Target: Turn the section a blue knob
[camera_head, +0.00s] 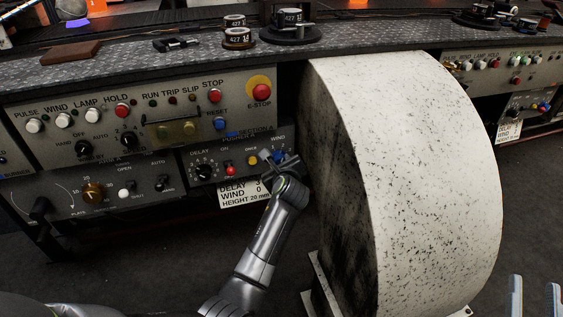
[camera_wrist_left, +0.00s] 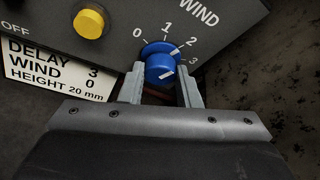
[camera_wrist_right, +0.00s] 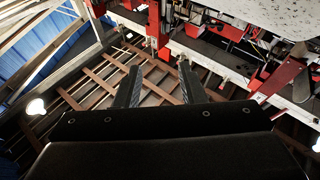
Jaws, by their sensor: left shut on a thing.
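The blue WIND knob (camera_head: 277,156) sits on the lower control panel under the section A label. In the left wrist view the blue knob (camera_wrist_left: 159,68) is between the two fingers, and its white mark points up and right, toward the 2 to 3 side of the scale. My left gripper (camera_head: 279,162) is shut on it, with a finger on either side (camera_wrist_left: 160,80). A white card (camera_wrist_left: 50,70) beside it reads DELAY 3, WIND 0, HEIGHT 20 mm. My right gripper (camera_head: 534,297) is open and empty at the lower right; its fingers stand apart in the right wrist view (camera_wrist_right: 160,85).
A yellow button (camera_wrist_left: 89,23) sits left of the knob. A black DELAY knob (camera_head: 204,171) and a red button (camera_head: 230,170) are further left. A large speckled white curved housing (camera_head: 430,170) stands close on the right. The upper panel has an E-STOP (camera_head: 261,92).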

